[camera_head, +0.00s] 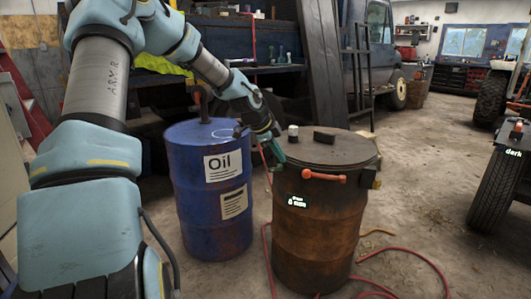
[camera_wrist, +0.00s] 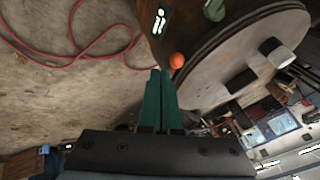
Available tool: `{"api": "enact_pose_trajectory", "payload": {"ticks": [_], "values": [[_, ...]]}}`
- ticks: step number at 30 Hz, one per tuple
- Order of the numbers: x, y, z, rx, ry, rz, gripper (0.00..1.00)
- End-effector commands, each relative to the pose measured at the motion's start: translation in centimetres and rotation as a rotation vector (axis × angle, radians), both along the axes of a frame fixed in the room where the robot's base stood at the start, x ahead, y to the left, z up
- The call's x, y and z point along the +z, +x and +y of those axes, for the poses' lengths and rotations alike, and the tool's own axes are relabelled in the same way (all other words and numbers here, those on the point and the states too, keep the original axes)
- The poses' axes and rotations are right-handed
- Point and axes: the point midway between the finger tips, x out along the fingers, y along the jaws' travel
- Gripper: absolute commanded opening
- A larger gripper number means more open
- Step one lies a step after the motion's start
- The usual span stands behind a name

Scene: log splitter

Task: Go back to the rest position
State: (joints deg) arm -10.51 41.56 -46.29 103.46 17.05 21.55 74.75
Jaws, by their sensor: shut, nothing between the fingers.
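My gripper (camera_head: 276,160) is at the left edge of the rusty barrel's top in the head view, pointing down. In the wrist view its two green fingers (camera_wrist: 160,72) are together, with nothing between them. The rusty barrel (camera_head: 310,245) stands upright with a flat round lid. An orange-ended handle (camera_head: 322,176) is on its upper side, and its orange ball end (camera_wrist: 177,60) shows just beyond my fingertips in the wrist view. I cannot tell whether they touch. A small lit display (camera_head: 298,201) sits below the handle.
A blue oil barrel (camera_head: 212,220) stands left of the rusty one, under my arm. A red hose (camera_head: 410,262) lies on the floor. A dark tyre (camera_head: 494,190) stands at right and a workbench (camera_head: 268,70) behind. The floor between barrel and tyre is mostly open.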

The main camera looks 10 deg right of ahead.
Motion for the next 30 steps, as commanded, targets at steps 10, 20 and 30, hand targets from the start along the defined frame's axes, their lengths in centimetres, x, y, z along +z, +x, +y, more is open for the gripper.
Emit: {"api": "enact_pose_trajectory", "payload": {"ticks": [10,20,30], "values": [[5.0,-10.7,15.8,0.807,0.188,0.307,0.00],[10.5,-21.7,26.8,1.648,0.066,0.506,0.00],[10.7,-23.4,27.8,1.771,0.029,0.543,0.00]]}}
